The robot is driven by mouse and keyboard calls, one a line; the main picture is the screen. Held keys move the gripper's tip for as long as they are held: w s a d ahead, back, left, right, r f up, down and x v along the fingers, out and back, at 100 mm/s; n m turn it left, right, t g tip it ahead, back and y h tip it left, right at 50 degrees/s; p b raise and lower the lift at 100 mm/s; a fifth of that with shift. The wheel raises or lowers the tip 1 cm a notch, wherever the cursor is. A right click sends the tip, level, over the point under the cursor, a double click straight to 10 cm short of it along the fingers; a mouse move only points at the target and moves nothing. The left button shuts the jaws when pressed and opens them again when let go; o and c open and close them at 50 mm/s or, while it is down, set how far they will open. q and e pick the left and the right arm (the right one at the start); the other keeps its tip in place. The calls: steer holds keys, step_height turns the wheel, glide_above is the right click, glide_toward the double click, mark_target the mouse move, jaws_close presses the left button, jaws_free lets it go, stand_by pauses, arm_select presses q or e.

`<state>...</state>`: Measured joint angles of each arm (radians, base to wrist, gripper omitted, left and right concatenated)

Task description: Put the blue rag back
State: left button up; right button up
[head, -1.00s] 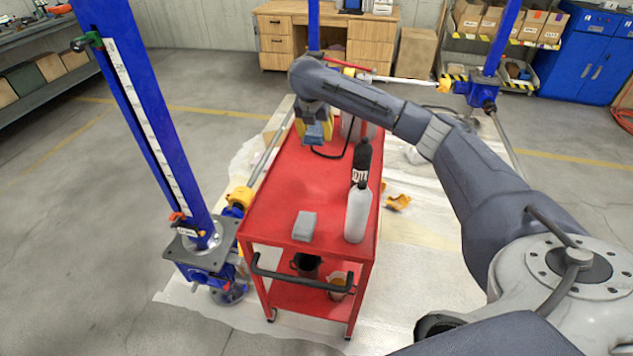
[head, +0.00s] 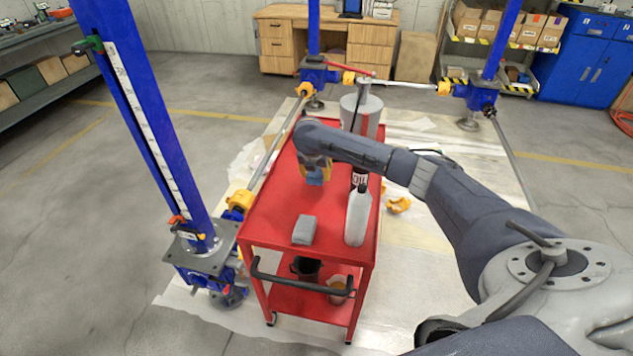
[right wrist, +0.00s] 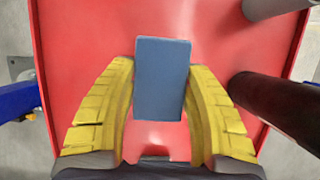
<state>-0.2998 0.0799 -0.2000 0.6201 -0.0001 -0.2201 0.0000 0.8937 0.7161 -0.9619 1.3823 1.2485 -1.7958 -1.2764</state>
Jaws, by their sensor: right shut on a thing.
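The blue rag (right wrist: 162,80) is a folded flat block between the two yellow fingers of my right gripper (right wrist: 162,85) in the right wrist view. The fingers are shut on its sides. In the head view the rag (head: 315,177) hangs under my right gripper (head: 316,166), over the middle of the red cart's top tray (head: 277,205). I cannot tell its exact height over the tray. My left gripper is not in view.
A grey folded block (head: 304,230) and a white bottle (head: 357,215) stand at the cart's near end. A grey bucket (head: 361,108) is at the far end. Blue jack columns (head: 150,115) surround the cart.

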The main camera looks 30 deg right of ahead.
steer(key=shift+f, duration=2.1)
steer(key=o, duration=1.1)
steer(key=v, duration=1.2)
